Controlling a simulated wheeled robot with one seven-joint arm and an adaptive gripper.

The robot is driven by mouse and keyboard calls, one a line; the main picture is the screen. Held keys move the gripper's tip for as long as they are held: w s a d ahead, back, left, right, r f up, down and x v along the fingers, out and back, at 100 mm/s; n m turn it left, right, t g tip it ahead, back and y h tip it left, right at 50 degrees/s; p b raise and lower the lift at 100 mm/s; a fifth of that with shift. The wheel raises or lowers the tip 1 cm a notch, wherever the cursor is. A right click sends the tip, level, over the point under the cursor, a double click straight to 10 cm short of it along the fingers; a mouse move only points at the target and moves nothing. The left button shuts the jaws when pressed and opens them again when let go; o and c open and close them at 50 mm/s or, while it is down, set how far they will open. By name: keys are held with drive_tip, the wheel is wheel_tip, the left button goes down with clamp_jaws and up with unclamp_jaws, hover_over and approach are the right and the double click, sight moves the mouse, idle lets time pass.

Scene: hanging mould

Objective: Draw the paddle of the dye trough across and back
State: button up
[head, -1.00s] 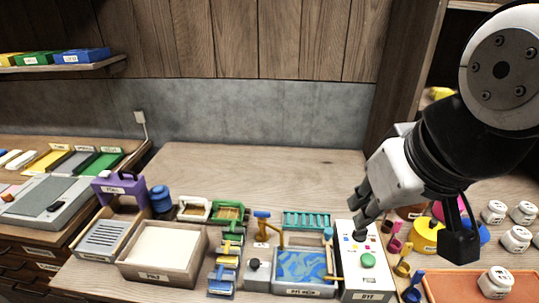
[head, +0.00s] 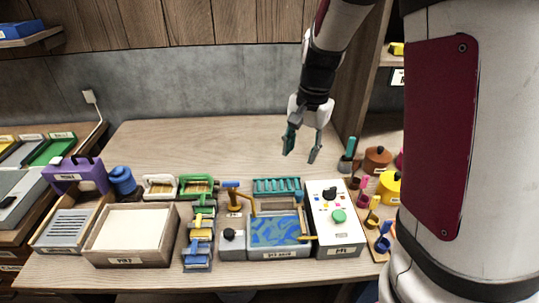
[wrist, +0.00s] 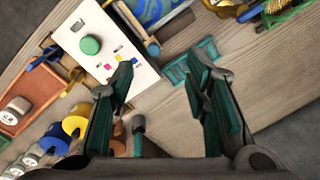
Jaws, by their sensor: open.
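A paddle with a blue end (wrist: 153,48) and a wooden shaft lies along the trough's side next to the white control box. In the head view the paddle is hard to make out. My gripper (head: 300,154) points down with teal fingers apart and empty, above the bare table behind the trough. In the wrist view my gripper (wrist: 160,78) touches nothing.
The white control box (head: 348,236) with a green knob stands right of the trough. The rear table is clear.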

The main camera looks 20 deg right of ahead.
drive_tip(key=m, duration=0.2)
hover_over(299, 193)
wheel_tip(299, 193, down, 5)
drive_tip(key=shift+g+h, duration=0.4)
wheel_tip(299, 193, down, 14)
drive_tip(key=shift+r, duration=0.1)
clamp_jaws()
